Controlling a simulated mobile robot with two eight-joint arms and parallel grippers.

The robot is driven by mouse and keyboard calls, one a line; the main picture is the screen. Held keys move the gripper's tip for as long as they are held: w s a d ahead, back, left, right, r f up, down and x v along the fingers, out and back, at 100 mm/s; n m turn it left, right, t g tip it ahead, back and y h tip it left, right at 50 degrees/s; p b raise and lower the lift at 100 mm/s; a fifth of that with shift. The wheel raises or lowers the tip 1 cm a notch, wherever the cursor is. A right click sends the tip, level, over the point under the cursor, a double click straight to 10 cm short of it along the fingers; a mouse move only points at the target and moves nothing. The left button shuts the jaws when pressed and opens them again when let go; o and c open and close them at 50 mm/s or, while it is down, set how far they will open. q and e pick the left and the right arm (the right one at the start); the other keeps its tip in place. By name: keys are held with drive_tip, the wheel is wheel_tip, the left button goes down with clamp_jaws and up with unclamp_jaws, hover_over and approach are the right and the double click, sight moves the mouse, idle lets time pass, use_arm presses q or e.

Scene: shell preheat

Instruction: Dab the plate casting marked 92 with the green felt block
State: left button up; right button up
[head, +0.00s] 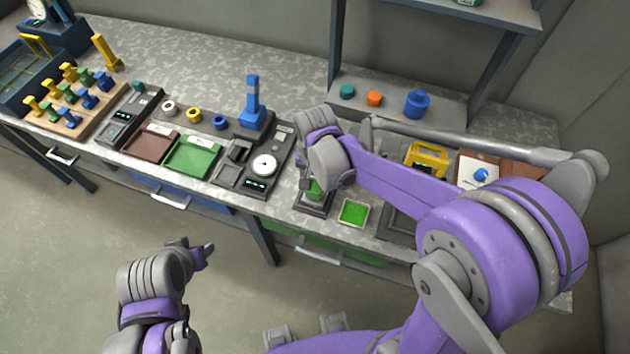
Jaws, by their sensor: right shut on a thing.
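My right gripper (318,184) is low over the bench, right of the dial unit. It is shut on a small green block (315,187), which looks like the felt block and is mostly hidden by the gripper. The block is right above a dark square fixture (313,208); I cannot tell whether they touch. No number 92 is readable, so I cannot tell which piece is the plate casting; it may be hidden under the gripper. My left gripper (194,246) is open and empty, in front of the bench over the floor.
A bright green square pad (354,213) lies right of the fixture. A dial unit (264,167), a green tray (193,156) and a brown tray (151,146) stand to the left. A blue post (253,100) rises behind. A yellow frame (427,157) is at right.

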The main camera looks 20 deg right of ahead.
use_arm(q)
drive_tip(key=shift+s+f+b, duration=0.25)
drive_tip(key=shift+f+b, duration=0.15)
drive_tip(key=shift+f, duration=0.15)
use_arm(e)
drive_tip(key=shift+s+f, duration=0.1)
drive_tip(key=shift+f, duration=0.45)
idle(0.9)
drive_tip(key=shift+r, duration=0.1)
drive_tip(key=shift+r+p, duration=1.7)
drive_tip(key=shift+r, duration=1.8)
use_arm(q)
drive_tip(key=r, duration=0.1)
drive_tip(key=w+r, duration=0.1)
drive_tip(key=r, duration=0.1)
drive_tip(key=w+r, duration=0.1)
drive_tip(key=shift+w+r, duration=0.15)
drive_tip(key=shift+r, duration=0.25)
drive_tip(key=shift+f, duration=0.15)
use_arm(e)
drive_tip(key=shift+f, duration=0.1)
